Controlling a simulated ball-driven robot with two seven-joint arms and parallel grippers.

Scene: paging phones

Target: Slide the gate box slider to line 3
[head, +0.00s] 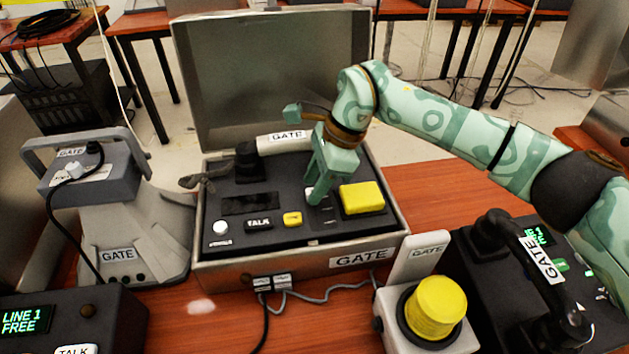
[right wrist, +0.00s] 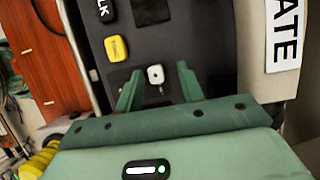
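The gate box (head: 345,252) is an open grey case with a black panel, standing on the wooden table. My right gripper (head: 316,196) points down at the panel, between the small yellow key and the large yellow button, and hides part of that area. In the right wrist view, the right gripper (right wrist: 158,84) is open. A small white knob (right wrist: 155,73), apparently the slider, sits between its fingers with a gap on each side. A thin light mark shows just below the knob. The line numbers are too small to read. My left gripper is not in view.
The panel also has a small yellow key (head: 292,219), a TALK key (head: 258,223), a large yellow button (head: 362,198) and a white handset (head: 287,145). A grey GATE unit (head: 120,225) stands left. A yellow push button (head: 436,305) and a black phone (head: 480,275) stand at front right.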

